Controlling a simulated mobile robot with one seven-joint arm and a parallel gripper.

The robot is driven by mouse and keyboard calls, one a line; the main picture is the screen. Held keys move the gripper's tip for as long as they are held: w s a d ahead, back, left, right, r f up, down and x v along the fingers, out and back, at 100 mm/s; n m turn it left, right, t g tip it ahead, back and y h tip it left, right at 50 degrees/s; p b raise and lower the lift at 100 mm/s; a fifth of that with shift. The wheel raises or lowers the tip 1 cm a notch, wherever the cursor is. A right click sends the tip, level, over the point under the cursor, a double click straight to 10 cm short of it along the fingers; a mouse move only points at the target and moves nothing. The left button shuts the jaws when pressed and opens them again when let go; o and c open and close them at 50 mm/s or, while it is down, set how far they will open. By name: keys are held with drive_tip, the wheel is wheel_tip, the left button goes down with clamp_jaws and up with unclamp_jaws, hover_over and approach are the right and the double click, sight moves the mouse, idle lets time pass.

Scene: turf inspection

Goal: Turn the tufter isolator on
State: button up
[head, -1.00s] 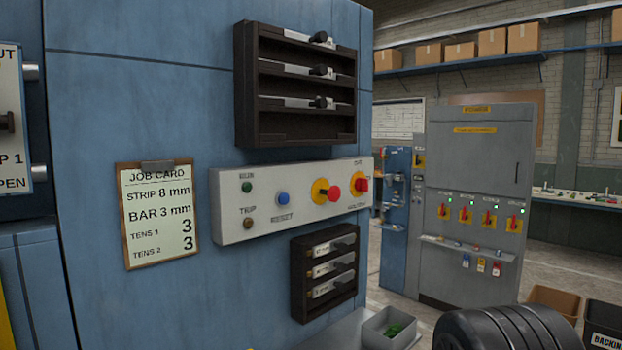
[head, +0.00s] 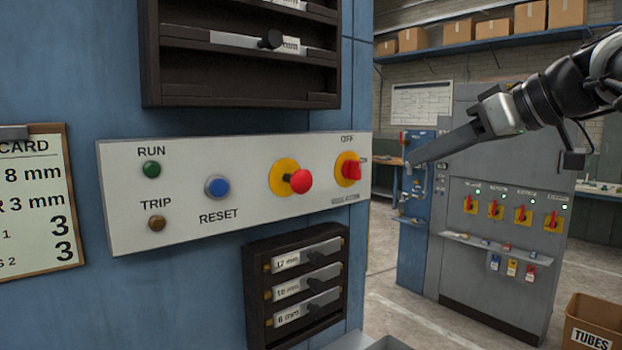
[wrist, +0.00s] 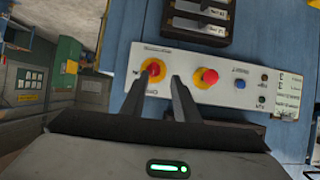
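A red rotary handle on a yellow plate (head: 349,168) sits at the right end of the white control panel (head: 240,215). OFF is marked above it; the small label below looks like isolator but is blurred. The handle appears roughly upright, in line with OFF. It also shows in the wrist view (wrist: 153,69), between the two fingers in the picture. My gripper (wrist: 124,80) is open and empty, facing the panel and apart from the handle. In the head view my gripper (head: 415,158) is right of the panel.
Left of the handle are a red mushroom button (head: 299,181) and a blue RESET button (head: 217,187). Dark racks stand above (head: 240,60) and below (head: 300,290). A grey cabinet (head: 500,290) behind has several similar red-yellow switches. Open floor lies between.

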sight(360, 167)
drive_tip(key=shift+t+y, duration=0.3)
drive_tip(key=shift+t, duration=0.2)
drive_tip(key=x, duration=0.5)
drive_tip(key=r+p+x, duration=0.1)
drive_tip(key=x, duration=0.5)
drive_tip(key=w+x, duration=0.1)
drive_tip(key=x, duration=0.4)
drive_tip(key=shift+w+r+p, duration=0.15)
drive_tip(key=shift+r+p, duration=0.2)
drive_tip(key=shift+p, duration=0.05)
clamp_jaws()
